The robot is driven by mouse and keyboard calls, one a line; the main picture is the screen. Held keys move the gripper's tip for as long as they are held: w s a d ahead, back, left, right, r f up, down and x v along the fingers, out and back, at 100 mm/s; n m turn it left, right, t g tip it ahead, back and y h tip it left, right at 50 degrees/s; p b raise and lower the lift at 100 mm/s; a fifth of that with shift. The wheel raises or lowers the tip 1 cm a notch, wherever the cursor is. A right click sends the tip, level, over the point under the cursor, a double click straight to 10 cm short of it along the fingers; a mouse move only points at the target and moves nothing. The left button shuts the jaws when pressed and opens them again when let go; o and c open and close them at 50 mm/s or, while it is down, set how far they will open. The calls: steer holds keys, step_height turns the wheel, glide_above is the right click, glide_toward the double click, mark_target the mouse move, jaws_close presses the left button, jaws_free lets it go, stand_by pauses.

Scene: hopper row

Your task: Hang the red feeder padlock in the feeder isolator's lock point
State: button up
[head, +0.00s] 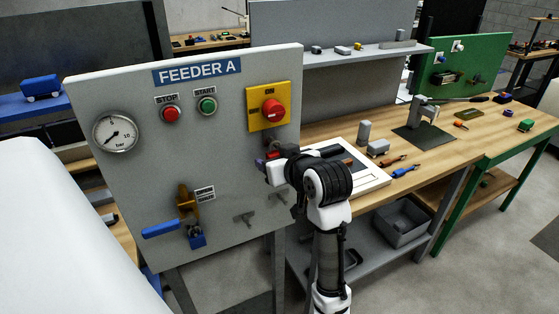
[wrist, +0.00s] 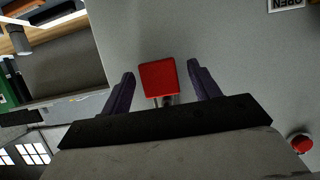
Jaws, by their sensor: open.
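The red padlock (head: 274,154) shows just below the feeder isolator, a red rotary knob on a yellow plate (head: 284,92) at the panel's upper right. In the wrist view the padlock's red body (wrist: 158,78) sits between my gripper's (wrist: 160,80) two dark fingers, with a gap on each side. My gripper is open around it and does not appear to touch it. A bit of grey metal shows at the padlock's shackle end; the gripper body hides the rest. I cannot tell whether the shackle passes through the lock point.
The grey FEEDER A panel (head: 135,200) carries a gauge (head: 115,132), STOP button (head: 171,114), START button (head: 207,105) and a brass valve with a blue lever and blue padlock (head: 197,238). Two pegs (head: 243,219) project lower right. A wooden bench (head: 440,160) stands right of the panel.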

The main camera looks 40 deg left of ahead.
steer(key=b+v, duration=0.3)
steer(key=v, duration=1)
steer(key=shift+s+d, duration=0.2)
steer(key=shift+d, duration=0.1)
steer(key=shift+r, duration=0.1)
